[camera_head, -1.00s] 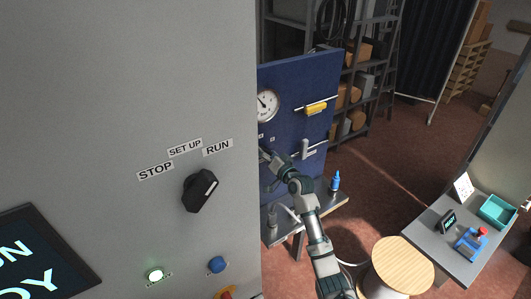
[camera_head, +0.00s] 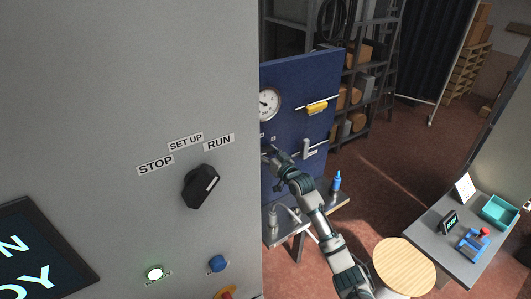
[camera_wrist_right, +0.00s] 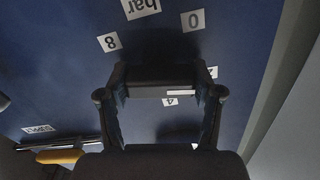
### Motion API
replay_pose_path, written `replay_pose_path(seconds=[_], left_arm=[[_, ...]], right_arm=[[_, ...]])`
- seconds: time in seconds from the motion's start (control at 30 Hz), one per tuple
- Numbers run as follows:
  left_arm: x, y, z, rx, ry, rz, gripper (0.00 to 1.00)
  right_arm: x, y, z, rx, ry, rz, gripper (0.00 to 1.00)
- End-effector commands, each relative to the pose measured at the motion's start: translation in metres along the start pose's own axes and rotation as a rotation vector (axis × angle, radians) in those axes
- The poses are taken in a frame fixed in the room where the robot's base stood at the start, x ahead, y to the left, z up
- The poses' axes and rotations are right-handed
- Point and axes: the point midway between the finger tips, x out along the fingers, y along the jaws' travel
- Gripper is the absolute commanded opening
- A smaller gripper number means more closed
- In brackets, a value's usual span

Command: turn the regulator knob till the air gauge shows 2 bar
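The round white air gauge (camera_head: 267,104) is on a blue panel (camera_head: 300,82) in the head view, its left edge cut off by the grey cabinet. Its needle is too small to read. My right gripper (camera_head: 269,154) reaches the panel below the gauge. In the right wrist view the dark regulator knob (camera_wrist_right: 160,76), with a white mark, sits between the fingers of my right gripper (camera_wrist_right: 161,72), which appear closed on its sides. Labels 0, 2, 4, 8 and "bar" surround it, upside down. My left gripper is not in view.
The grey cabinet (camera_head: 110,80) with a black selector switch (camera_head: 201,187) fills the left. A yellow handle (camera_head: 317,107) and a grey lever (camera_head: 312,149) are right of the gauge. A blue bottle (camera_head: 336,181) stands on a shelf below. A round stool (camera_head: 403,267) is at lower right.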

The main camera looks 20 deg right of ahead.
Motion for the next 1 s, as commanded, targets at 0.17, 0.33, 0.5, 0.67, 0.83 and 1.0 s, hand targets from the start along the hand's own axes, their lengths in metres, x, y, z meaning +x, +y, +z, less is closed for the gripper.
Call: replay_pose_path(seconds=[0.17,0.33,0.5,0.67,0.83,1.0], left_arm=[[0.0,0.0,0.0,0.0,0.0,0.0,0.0],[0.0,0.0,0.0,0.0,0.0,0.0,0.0],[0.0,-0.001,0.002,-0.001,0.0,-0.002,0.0],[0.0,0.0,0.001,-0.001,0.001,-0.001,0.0],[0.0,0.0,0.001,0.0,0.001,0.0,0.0],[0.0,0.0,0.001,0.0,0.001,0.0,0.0]], right_arm=[[0.0,0.001,0.002,0.002,-0.004,0.002,0.91],[0.0,0.0,0.001,0.003,-0.002,0.001,0.91],[-0.005,0.0,0.001,0.003,-0.001,0.0,0.91],[-0.03,0.001,0.002,0.001,-0.003,0.0,0.91],[-0.069,0.002,0.003,0.0,-0.004,0.001,0.91],[-0.101,0.003,0.004,0.002,-0.005,0.002,0.91]])
